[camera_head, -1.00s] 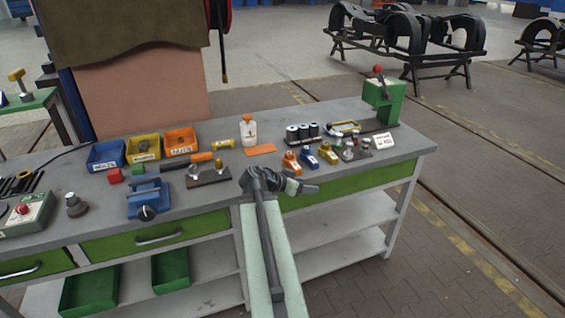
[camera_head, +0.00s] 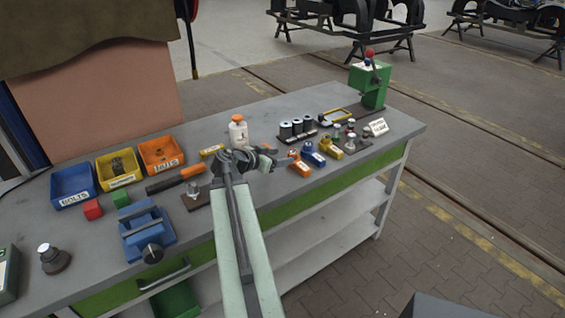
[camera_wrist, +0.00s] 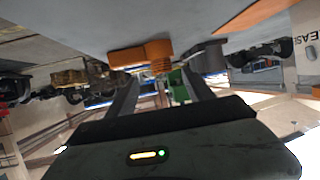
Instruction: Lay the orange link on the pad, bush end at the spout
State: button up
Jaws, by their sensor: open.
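The orange link (camera_head: 298,161) stands on the bench at the left end of a row with a blue link (camera_head: 313,153) and a yellow link (camera_head: 330,148). In the wrist view the orange link (camera_wrist: 140,55) shows ahead of the open fingers, nearly in line with their gap. My gripper (camera_head: 279,160) is open and empty, just left of the orange link; I cannot tell if they touch. The orange pad (camera_wrist: 258,16) shows in the wrist view beside the white grease bottle (camera_wrist: 306,42). In the head view my gripper largely hides the pad. The bottle (camera_head: 238,133) has an orange top.
Black rollers (camera_head: 297,128) stand in a rack behind the links. A white sign (camera_head: 378,127), small knobbed parts (camera_head: 348,134) and a green press (camera_head: 368,84) are at the right. A blue vise (camera_head: 147,232) and bins of bolts (camera_head: 73,186) and nuts (camera_head: 162,155) are at the left.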

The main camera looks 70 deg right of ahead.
aim_at(291, 152)
jog(key=shift+w+b+x, duration=0.2)
jog(key=shift+b+x, duration=0.35)
jog(key=shift+x, duration=0.65)
jog(key=shift+s+d+f, duration=0.1)
jog(key=shift+s+d, duration=0.05)
jog(key=shift+d, duration=0.25)
jog(key=x, duration=0.2)
jog(key=b+x, duration=0.1)
jog(key=x, duration=0.1)
jog(key=shift+s+d, duration=0.1)
jog(key=shift+d, duration=0.25)
jog(key=shift+a+r, duration=0.1)
jog(key=shift+r, duration=0.1)
jog(key=shift+c, duration=0.5)
grip_shut()
